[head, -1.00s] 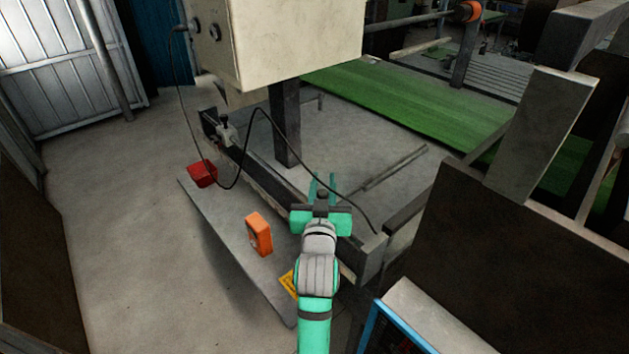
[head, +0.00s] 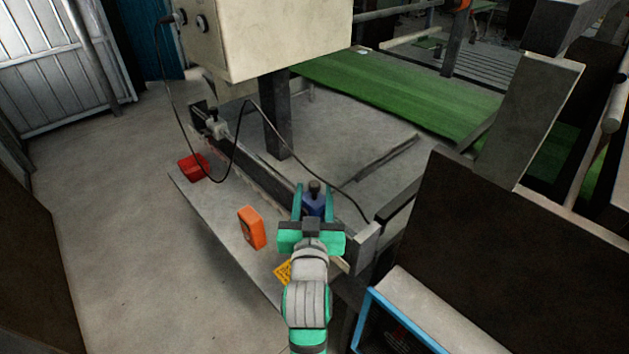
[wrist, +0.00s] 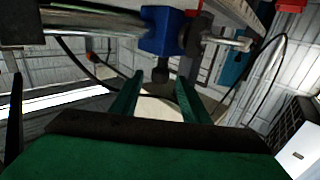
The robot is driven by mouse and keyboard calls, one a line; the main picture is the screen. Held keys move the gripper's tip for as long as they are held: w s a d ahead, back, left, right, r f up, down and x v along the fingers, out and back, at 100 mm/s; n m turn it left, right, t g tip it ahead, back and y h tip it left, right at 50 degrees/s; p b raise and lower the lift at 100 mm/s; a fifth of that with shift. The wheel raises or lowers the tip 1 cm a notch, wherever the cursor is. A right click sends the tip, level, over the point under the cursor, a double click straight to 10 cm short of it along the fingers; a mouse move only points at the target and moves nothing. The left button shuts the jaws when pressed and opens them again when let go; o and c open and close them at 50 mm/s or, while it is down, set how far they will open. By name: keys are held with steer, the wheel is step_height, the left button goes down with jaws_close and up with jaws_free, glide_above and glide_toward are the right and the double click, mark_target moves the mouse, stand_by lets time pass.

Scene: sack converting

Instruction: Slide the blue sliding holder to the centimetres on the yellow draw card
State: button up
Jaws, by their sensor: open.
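The blue sliding holder (head: 314,204), a block with a dark knob on top, sits on the rail near its front end. In the wrist view the blue holder (wrist: 161,33) is on a metal bar, with its dark knob pointing towards my fingers. My gripper (head: 313,189) is open, its two green fingers either side of the holder in the head view. In the wrist view my gripper (wrist: 158,84) has the knob between its fingertips, with gaps on both sides. The yellow draw card (head: 283,272) lies on the grey shelf, partly hidden by my arm; its print is too small to read.
An orange device (head: 252,228) and a red bin (head: 194,167) are on the grey shelf (head: 222,222). A black cable (head: 290,142) loops over the rail. A cream machine box (head: 270,35) hangs above. A blue-framed panel (head: 368,318) stands at lower right.

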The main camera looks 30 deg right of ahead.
steer(key=shift+v, duration=1.85)
steer(key=s+a+f+n+y, duration=0.3)
steer(key=s+a+f, duration=0.35)
steer(key=f, duration=0.25)
steer(key=s+a+f+n+y, duration=0.25)
steer(key=s+a+f, duration=0.25)
steer(key=a+f, duration=0.3)
steer(key=s+a+f+y, duration=0.1)
steer(key=s+a+f, duration=0.2)
steer(key=s, duration=0.7)
steer(key=s+a+f+y, duration=0.2)
steer(key=s+a, duration=0.3)
steer(key=s, duration=0.6)
steer(key=shift+a+f, duration=0.25)
steer(key=shift+f, duration=0.3)
